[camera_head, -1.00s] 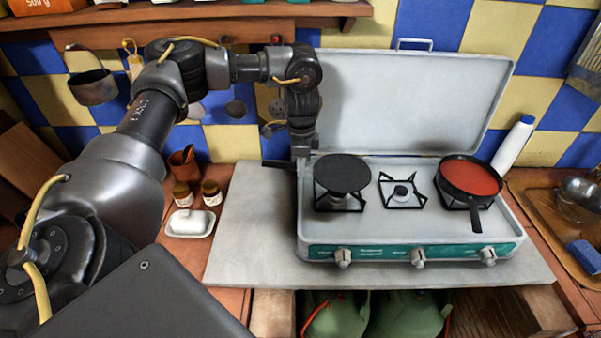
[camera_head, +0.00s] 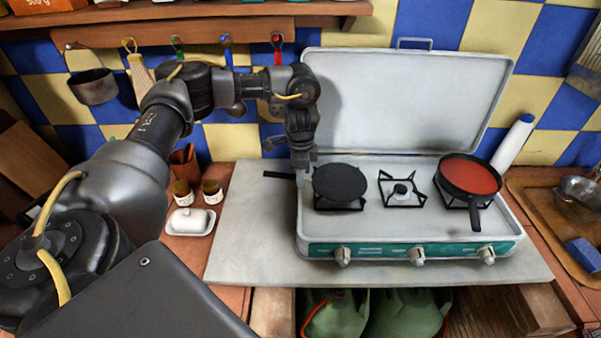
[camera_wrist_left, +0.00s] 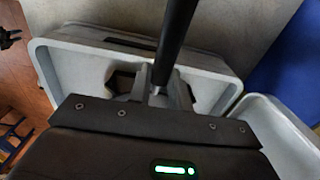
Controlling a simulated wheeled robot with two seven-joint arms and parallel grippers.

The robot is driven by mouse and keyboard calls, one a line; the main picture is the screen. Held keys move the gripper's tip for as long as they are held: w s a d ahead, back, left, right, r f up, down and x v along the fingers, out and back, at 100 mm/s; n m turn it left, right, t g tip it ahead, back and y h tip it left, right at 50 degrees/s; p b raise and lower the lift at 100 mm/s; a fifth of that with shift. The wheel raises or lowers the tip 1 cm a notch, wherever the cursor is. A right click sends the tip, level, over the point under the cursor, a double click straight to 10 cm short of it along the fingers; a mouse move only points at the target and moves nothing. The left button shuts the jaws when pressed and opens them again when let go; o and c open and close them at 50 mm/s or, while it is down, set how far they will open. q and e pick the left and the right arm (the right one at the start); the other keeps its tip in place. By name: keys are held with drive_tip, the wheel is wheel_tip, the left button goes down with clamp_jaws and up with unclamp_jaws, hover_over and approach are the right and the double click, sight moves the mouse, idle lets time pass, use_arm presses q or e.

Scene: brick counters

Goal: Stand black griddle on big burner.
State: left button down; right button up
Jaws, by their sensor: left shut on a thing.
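The black griddle (camera_head: 340,183) is a flat round plate over the left burner (camera_head: 336,205) of the camp stove (camera_head: 400,225). It covers most of that burner's black pan support; I cannot tell whether it touches it. Its handle (camera_head: 279,175) points left, past the stove's side. My left gripper (camera_head: 301,164) is shut on the handle near the plate. In the left wrist view the dark handle (camera_wrist_left: 176,40) runs into the jaws (camera_wrist_left: 157,92), and the plate is not seen. The middle burner (camera_head: 401,190) is bare and looks small. My right gripper is not in view.
A pan of red sauce (camera_head: 470,179) stands on the right burner. The raised lid (camera_head: 410,100) is close behind my gripper. A butter dish (camera_head: 189,222) and small jars (camera_head: 211,192) stand left of the stove. A white bottle (camera_head: 513,144) stands at the right.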

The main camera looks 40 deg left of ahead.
use_arm(q)
drive_tip(key=c, duration=1.3)
unclamp_jaws()
wheel_tip(320, 180, up, 13)
drive_tip(key=shift+s+d, duration=0.1)
drive_tip(key=shift+d, duration=0.05)
